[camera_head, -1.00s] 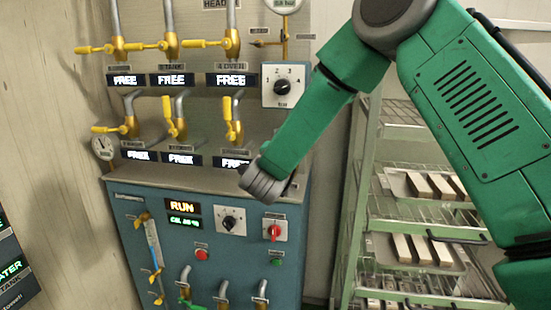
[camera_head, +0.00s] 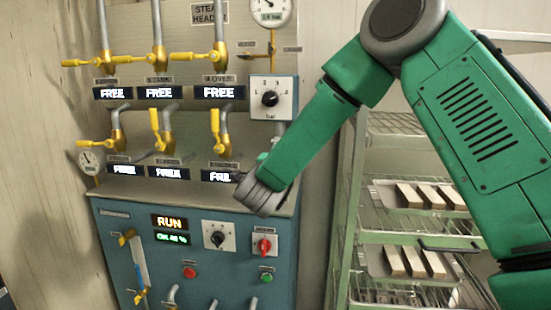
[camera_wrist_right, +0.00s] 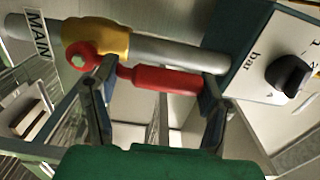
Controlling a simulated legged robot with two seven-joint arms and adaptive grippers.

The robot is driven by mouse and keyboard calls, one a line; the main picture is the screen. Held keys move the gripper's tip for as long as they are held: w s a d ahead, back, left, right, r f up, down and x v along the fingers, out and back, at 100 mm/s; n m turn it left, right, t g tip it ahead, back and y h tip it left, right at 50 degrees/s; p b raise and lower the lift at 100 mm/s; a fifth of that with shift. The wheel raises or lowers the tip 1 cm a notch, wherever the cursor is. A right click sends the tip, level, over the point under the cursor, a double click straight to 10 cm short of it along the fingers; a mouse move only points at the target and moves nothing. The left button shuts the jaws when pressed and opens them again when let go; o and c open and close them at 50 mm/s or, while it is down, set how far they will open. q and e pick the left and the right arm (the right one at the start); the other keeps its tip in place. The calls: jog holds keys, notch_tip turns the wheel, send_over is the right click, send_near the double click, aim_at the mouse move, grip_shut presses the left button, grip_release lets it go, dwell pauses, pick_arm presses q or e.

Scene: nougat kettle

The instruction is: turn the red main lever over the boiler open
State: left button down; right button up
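The red main lever (camera_wrist_right: 165,78) shows in the right wrist view. It is pivoted on a yellow valve body (camera_wrist_right: 108,38) beside a MAIN label (camera_wrist_right: 38,33) and lies nearly along the grey pipe (camera_wrist_right: 175,53). My right gripper (camera_wrist_right: 157,100) is open, one finger near the lever's pivot and the other near its free end. The lever crosses the gap between them; I cannot tell whether either finger touches it. In the head view I do not see the lever or the right gripper; my right arm covers that area. My left gripper is not in view.
The boiler (camera_head: 210,270) carries a red rotary switch (camera_head: 264,246) and red and green buttons. Yellow levers (camera_head: 155,130) and a pressure dial (camera_head: 270,98) are above it. A rack (camera_head: 340,220) with trays of bars stands on the right, behind my arm.

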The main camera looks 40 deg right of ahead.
jog(key=shift+r, duration=0.1)
jog(key=v, duration=1.1)
jog(key=shift+s+a, duration=0.3)
jog(key=s+a+f+n+g+y, duration=0.1)
jog(key=s+a+f+n+y, duration=0.15)
jog(key=f+n, duration=0.45)
jog(key=s+a+f+n+y, duration=0.15)
jog(key=f+n+y, duration=0.25)
jog(key=f, duration=0.8)
jog(key=s+a+f+n+g+y, duration=0.1)
jog(key=a+f+n+y, duration=0.3)
jog(key=f, duration=0.5)
jog(key=s+a+f+n+g+y, duration=0.1)
jog(key=s+f+n+g, duration=0.3)
jog(key=s, duration=0.9)
jog(key=s+a+f+n+g+y, duration=0.1)
jog(key=s+f+n+g+y, duration=0.1)
jog(key=s+f+n+g, duration=0.3)
jog(key=s+f+n, duration=0.4)
jog(key=s+f, duration=0.3)
jog(key=shift+s+n, duration=0.3)
jog(key=shift+s, duration=0.05)
